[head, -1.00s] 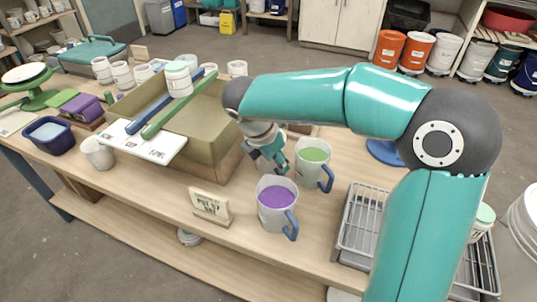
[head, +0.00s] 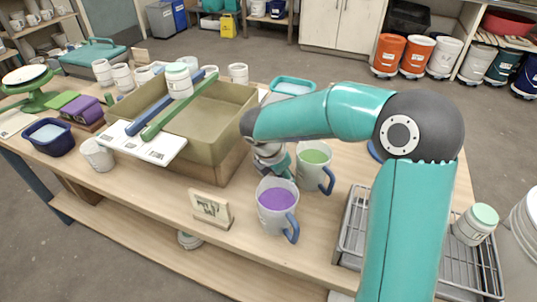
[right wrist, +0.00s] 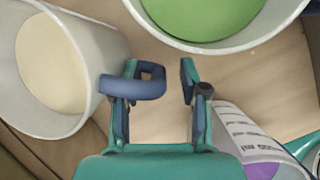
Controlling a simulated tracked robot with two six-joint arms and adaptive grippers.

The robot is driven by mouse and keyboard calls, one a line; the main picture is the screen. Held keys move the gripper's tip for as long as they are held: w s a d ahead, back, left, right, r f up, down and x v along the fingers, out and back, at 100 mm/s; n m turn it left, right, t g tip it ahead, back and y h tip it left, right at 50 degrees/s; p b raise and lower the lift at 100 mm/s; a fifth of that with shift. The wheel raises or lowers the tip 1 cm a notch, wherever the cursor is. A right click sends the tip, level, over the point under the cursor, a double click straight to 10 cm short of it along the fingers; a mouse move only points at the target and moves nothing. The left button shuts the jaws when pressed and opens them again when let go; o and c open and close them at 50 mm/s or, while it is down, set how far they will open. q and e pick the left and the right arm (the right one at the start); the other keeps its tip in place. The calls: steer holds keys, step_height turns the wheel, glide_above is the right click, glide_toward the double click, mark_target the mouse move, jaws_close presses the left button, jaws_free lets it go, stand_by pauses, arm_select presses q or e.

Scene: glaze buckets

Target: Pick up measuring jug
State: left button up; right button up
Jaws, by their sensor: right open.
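A jug with purple liquid and a blue handle (head: 276,215) stands near the table's front edge; its printed scale shows in the right wrist view (right wrist: 240,128). A jug with green liquid (head: 313,172) stands behind it to the right, and its rim fills the top of the right wrist view (right wrist: 210,42). A third jug with cream liquid (right wrist: 38,90) is at left in the right wrist view; I cannot make it out in the head view. My right gripper (head: 276,168) is open. The cream jug's blue handle (right wrist: 148,86) overlaps its left finger and reaches between the fingers (right wrist: 160,95). My left gripper is out of view.
A large olive basin (head: 215,150) with sticks and a white board stands left of the gripper. A teal-rimmed tub (head: 293,86) is behind my arm.

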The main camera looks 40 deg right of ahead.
jaws_close()
steer(key=shift+w+r, duration=0.1)
steer(key=shift+r, duration=0.2)
stand_by(0.5)
steer(key=shift+r, duration=0.85)
step_height(320, 180, up, 18)
steer(key=p, duration=0.3)
steer(key=shift+f, duration=0.15)
